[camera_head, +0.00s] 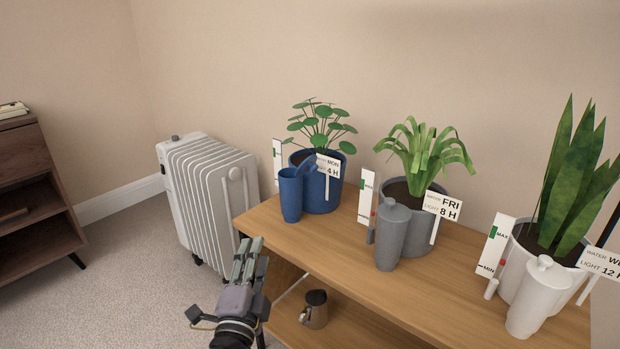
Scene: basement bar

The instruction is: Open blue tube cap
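The blue tube (291,196) stands upright on the wooden shelf unit, in front of the blue plant pot (325,195). Its blue cap (307,167) appears swung up and tilted to the right at the tube's top, so the tube looks open. My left gripper (254,243) is in front of the shelf's left end, below and left of the blue tube and apart from it. Its fingers point up and lie close together with nothing seen between them; whether they are fully shut is unclear. My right gripper is not in view.
A grey lidded tube (390,238) and a white lidded tube (538,298) stand to the right on the wooden top (340,236), before potted plants with signs. A metal jug (314,310) sits on the lower shelf. A white radiator (205,195) stands behind left.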

